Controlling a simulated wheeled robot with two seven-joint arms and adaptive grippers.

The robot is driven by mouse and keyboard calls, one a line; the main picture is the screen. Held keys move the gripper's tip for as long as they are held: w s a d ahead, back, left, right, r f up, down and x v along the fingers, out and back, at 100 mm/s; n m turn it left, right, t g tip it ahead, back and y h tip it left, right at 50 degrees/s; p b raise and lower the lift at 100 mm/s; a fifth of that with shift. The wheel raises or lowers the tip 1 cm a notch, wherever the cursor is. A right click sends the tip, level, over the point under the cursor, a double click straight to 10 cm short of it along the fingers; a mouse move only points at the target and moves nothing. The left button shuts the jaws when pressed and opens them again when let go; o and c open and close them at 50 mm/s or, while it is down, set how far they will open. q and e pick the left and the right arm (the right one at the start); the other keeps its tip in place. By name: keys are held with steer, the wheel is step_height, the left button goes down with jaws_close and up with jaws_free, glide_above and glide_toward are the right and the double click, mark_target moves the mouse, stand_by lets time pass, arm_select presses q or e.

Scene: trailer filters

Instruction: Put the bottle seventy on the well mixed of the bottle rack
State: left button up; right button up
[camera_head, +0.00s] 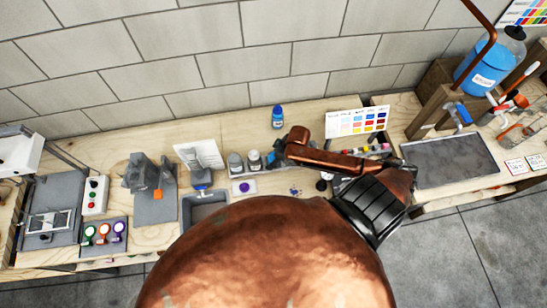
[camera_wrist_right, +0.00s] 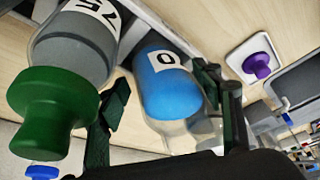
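My right gripper (camera_head: 274,157) is over the bench among the bottles, at the end of my copper-coloured arm. In the right wrist view its two dark green fingers (camera_wrist_right: 168,95) are apart, on either side of a clear bottle with blue contents (camera_wrist_right: 170,80). Its label shows a "0"; the rest is hidden, so I cannot tell if it is bottle seventy. A gap shows between the left finger and this bottle. A green-capped grey bottle (camera_wrist_right: 75,50) stands to the left, its label partly cut off. I cannot identify the well mixed place. My left gripper is not in view.
Grey bottles (camera_head: 235,162) stand left of the gripper, and a blue bottle (camera_head: 277,117) stands behind. A purple knob on a white plate (camera_wrist_right: 257,66) is close to the right finger. A colour chart (camera_head: 356,122) and a grey sink (camera_head: 203,208) flank the area.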

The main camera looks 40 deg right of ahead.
steer(key=shift+w+r, duration=0.1)
steer(key=shift+d+r, duration=0.15)
steer(key=shift+r, duration=0.05)
steer(key=v, duration=1.1)
steer(key=shift+s+r, duration=0.2)
steer(key=shift+r, duration=0.05)
steer(key=shift+r, duration=0.15)
